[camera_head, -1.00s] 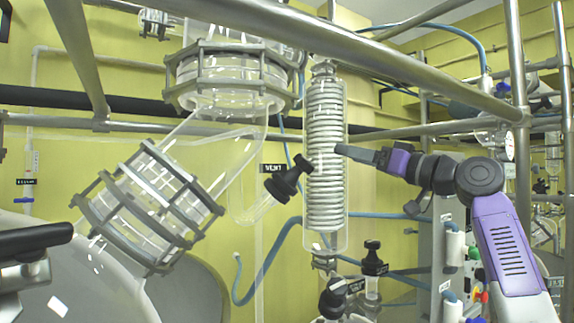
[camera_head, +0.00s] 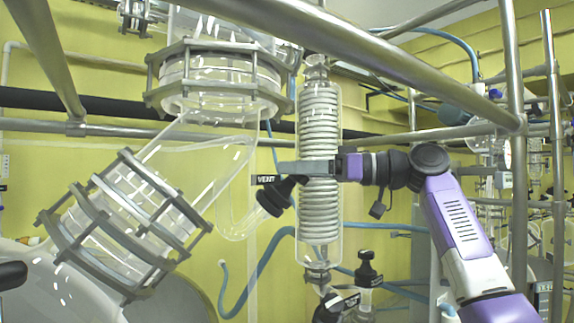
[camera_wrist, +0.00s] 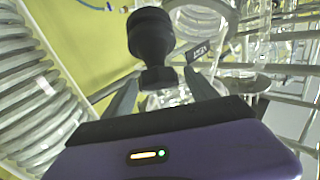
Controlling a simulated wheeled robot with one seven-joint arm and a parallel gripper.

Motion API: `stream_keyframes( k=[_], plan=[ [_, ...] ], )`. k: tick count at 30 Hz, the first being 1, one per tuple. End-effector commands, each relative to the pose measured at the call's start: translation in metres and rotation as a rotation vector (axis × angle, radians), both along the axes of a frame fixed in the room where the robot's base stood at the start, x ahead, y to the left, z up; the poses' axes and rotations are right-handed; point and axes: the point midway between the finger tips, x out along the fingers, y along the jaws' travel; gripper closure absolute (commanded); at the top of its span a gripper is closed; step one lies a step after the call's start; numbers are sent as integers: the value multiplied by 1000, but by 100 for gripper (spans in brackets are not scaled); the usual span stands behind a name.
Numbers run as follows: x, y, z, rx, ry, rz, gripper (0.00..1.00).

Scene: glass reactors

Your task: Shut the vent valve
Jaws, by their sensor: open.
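The vent valve's black knob (camera_head: 278,196) sits tilted on a glass side arm, beside a label reading VENT (camera_head: 266,180). My gripper (camera_head: 285,168) reaches across the front of the coiled condenser from the right, with its fingertips just above and close to the knob. In the wrist view the black knob (camera_wrist: 150,38) stands ahead of my gripper (camera_wrist: 162,78), its lower part lined up between the two spread fingers. The gripper is open and holds nothing. I cannot tell whether a finger touches the knob.
The glass coil condenser (camera_head: 320,220) stands right behind my fingers. A metal rail (camera_head: 370,62) crosses above. Another black-knobbed valve (camera_head: 367,268) is below right. A large clamped glass joint (camera_head: 125,225) and a blue hose (camera_head: 262,265) are on the left.

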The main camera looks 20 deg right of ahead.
Motion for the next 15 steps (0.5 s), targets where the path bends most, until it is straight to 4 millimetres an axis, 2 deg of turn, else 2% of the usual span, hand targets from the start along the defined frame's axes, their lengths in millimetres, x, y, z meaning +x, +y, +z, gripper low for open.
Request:
stream_keyframes(
  k=[6,15],
  plan=[
    [10,16,1,1,1,0,33],
    [11,18,0,0,0,-1,33]
  ],
)
